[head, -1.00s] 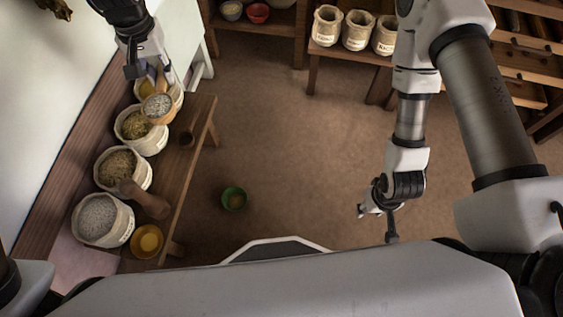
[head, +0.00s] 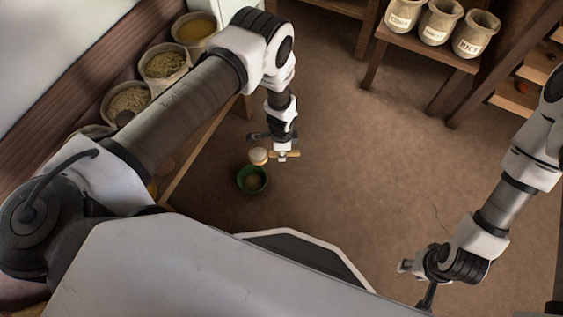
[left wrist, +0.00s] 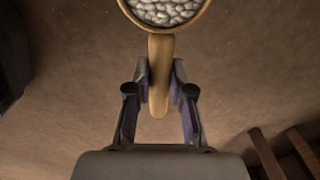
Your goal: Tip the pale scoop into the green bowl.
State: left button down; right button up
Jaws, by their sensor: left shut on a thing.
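The pale wooden scoop (head: 258,156) is full of whitish grains or beans, seen close in the left wrist view (left wrist: 163,52). My left gripper (head: 276,148) is shut on its handle, and the scoop looks about level. The green bowl (head: 243,186) sits on the floor, just below and left of the scoop in the head view. A little yellowish-brown stuff shows inside it. The bowl is not visible in the left wrist view. My right gripper (head: 416,282) is apart from these, low at the right, with its fingers spread and nothing between them.
Open sacks of grain (head: 166,62) stand on a wooden bench at the left, partly hidden by my left arm. Labelled jars (head: 440,22) stand on a shelf at the back right. The brown floor (head: 350,150) between is clear.

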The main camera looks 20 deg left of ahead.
pick_arm(q)
jog(key=shift+s+f+m, duration=0.15)
jog(key=shift+s+f, duration=0.05)
jog(key=shift+f, duration=0.35)
jog(key=shift+s+f+m, duration=0.15)
jog(key=shift+f, duration=0.4)
jog(key=shift+t+h, duration=0.4)
jog(key=shift+t, duration=0.5)
jog(key=shift+s+f, duration=0.1)
jog(key=shift+f, duration=2.5)
